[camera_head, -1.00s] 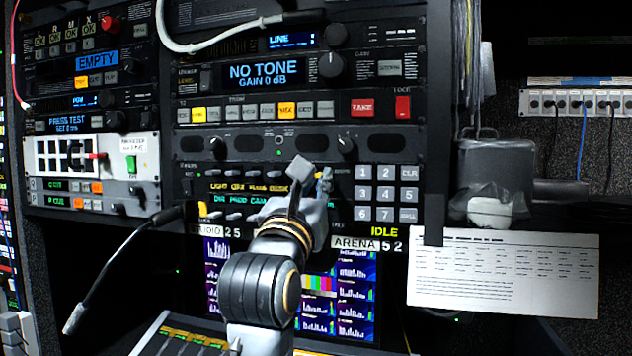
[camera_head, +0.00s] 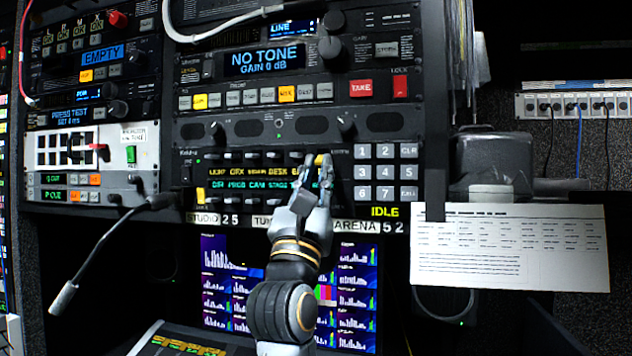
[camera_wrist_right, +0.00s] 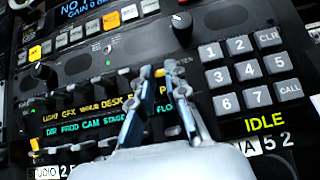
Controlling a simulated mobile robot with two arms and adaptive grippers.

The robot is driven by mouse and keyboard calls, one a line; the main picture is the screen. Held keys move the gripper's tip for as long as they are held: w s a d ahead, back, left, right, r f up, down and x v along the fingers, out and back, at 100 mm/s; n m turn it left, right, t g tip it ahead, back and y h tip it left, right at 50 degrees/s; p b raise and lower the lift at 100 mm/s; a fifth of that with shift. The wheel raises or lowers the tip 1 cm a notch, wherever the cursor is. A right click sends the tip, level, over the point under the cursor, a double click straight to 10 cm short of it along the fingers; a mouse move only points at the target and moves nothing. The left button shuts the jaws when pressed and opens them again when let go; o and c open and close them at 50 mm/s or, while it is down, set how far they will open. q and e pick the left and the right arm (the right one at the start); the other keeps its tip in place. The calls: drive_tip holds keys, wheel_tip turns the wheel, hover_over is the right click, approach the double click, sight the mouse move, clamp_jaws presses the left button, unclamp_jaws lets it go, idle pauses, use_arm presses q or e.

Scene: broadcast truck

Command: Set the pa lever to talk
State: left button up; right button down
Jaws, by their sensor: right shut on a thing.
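The pa lever, with a yellow tip (camera_head: 321,159), stands at the right end of a row of small levers on the intercom panel (camera_head: 339,190). In the right wrist view its yellow tip (camera_wrist_right: 160,73) shows between my fingertips, next to a yellow label starting with P. My right gripper (camera_head: 315,170) is shut on this lever, reaching up from below. It also shows in the wrist view (camera_wrist_right: 159,78), with one finger on each side of the lever. The lever's lower part is hidden, and I cannot tell its position. My left gripper is not in view.
A number keypad (camera_head: 385,172) sits close to the right of my right gripper. Several other small levers lie to its left above lit name displays (camera_head: 245,184). A knob (camera_head: 346,127) juts out above. Screens (camera_head: 350,285) are below, and a paper sheet (camera_head: 510,247) hangs at right.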

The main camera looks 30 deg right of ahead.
drive_tip(key=shift+r, duration=0.1)
drive_tip(key=c, duration=1.6)
unclamp_jaws()
drive_tip(key=shift+w+d+g, duration=0.1)
drive_tip(key=shift+g, duration=0.2)
drive_tip(key=v, duration=1.2)
drive_tip(key=shift+f, duration=0.2)
drive_tip(key=shift+w, duration=0.1)
